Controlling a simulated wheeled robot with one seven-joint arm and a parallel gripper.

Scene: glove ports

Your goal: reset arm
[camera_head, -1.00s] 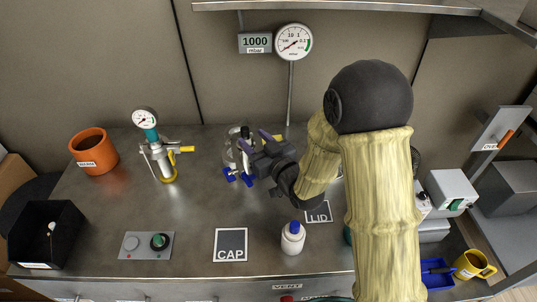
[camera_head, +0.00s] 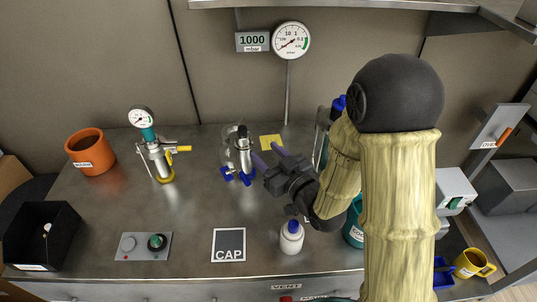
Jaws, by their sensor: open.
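My gripper (camera_head: 267,156) is at the end of my sleeved arm (camera_head: 398,200), over the middle of the bench. In this view the fingers look apart from the flask. My arm fills the right of the view and hides part of the bench.
A white bottle with a blue cap (camera_head: 291,237) stands below my gripper, right of the CAP mat (camera_head: 229,244). A gauge valve (camera_head: 157,155), orange pot (camera_head: 91,151), black bin (camera_head: 41,236) and control plate (camera_head: 144,246) are at left. A yellow mug (camera_head: 473,263) is at lower right.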

